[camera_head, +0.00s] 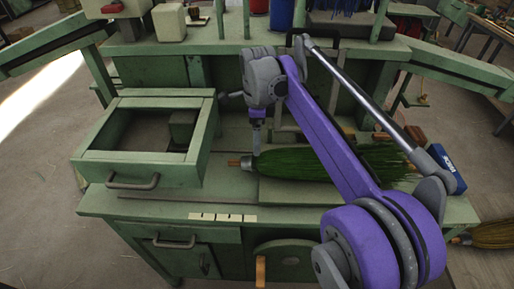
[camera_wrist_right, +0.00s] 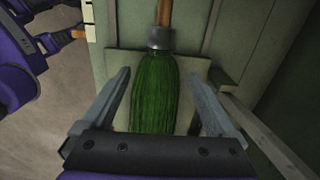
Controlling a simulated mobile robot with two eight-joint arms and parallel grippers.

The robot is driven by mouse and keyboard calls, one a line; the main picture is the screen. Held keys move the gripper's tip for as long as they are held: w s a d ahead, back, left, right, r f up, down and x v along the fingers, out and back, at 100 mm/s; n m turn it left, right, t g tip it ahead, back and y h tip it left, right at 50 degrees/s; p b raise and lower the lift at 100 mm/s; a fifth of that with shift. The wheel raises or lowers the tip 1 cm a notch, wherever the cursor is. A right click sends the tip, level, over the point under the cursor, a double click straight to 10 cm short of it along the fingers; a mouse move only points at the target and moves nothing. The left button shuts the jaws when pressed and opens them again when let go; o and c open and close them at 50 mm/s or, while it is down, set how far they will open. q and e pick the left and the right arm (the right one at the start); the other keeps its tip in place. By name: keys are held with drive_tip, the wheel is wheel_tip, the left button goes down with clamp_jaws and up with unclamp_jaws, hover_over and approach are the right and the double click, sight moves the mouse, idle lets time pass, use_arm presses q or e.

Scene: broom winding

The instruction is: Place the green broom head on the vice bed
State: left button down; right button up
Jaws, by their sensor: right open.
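The green broom head (camera_wrist_right: 155,85) lies flat, with a grey collar and a short wooden stub. In the head view the broom head (camera_head: 315,164) has its stub pointing left, and my arm crosses in front of its bristles. It rests over a pale flat plate (camera_head: 300,191), which may be the vice bed; the plate (camera_wrist_right: 193,68) also shows in the wrist view. My right gripper (camera_head: 257,143) points down at the collar end. In the wrist view my right gripper (camera_wrist_right: 160,77) is open, one finger on each side of the bristles, with gaps.
An open-topped green drawer box (camera_head: 145,140) stands left of the broom. A blue box (camera_head: 446,170) and wooden blocks (camera_head: 415,135) are at the right. Pale strips (camera_head: 222,217) lie on the bench's front edge. A wooden handle (camera_head: 260,270) sticks out below.

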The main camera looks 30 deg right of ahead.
drive_tip(key=s+a+f+n+t, duration=0.1)
drive_tip(key=s+a+f+n, duration=0.2)
drive_tip(key=s+f+n, duration=0.2)
drive_tip(key=s+a+f+n+t, duration=0.2)
drive_tip(key=s+a+f+n, duration=0.2)
drive_tip(key=s+n, duration=0.5)
drive_tip(key=s+a+f+n+t, duration=0.2)
drive_tip(key=s+f+n, duration=0.3)
drive_tip(key=n, duration=0.5)
drive_tip(key=s+a, duration=0.1)
drive_tip(key=s, duration=0.1)
drive_tip(key=shift+s+a+f, duration=0.2)
drive_tip(key=shift+s+f, duration=0.15)
drive_tip(key=shift+f, duration=0.05)
